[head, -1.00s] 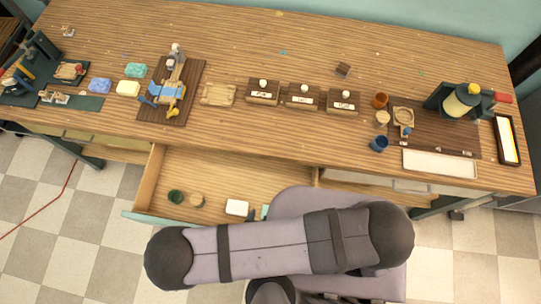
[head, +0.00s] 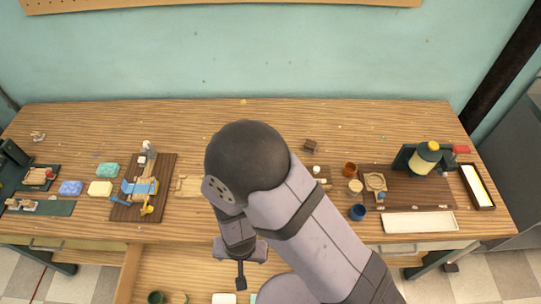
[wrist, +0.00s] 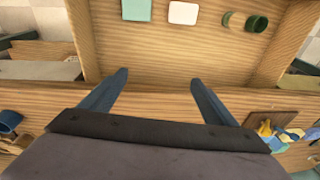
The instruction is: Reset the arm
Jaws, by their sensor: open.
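My gripper shows in the wrist view (wrist: 157,80) with its two blue-grey fingers spread apart and nothing between them. It hangs above the open drawer (wrist: 160,55) at the bench's front edge. In the head view my gripper (head: 241,280) is small and dark, below my bent arm, in front of the bench edge. My arm hides the middle of the bench in the head view.
The drawer holds a white block (wrist: 183,13), a green block (wrist: 136,10) and a dark green cup (wrist: 257,23). On the bench (head: 230,115) stand soap bars (head: 100,188), a brown board (head: 165,165), a blue cup (head: 357,212) and a yellow-topped bottle (head: 425,158). The back strip of the bench is mostly clear.

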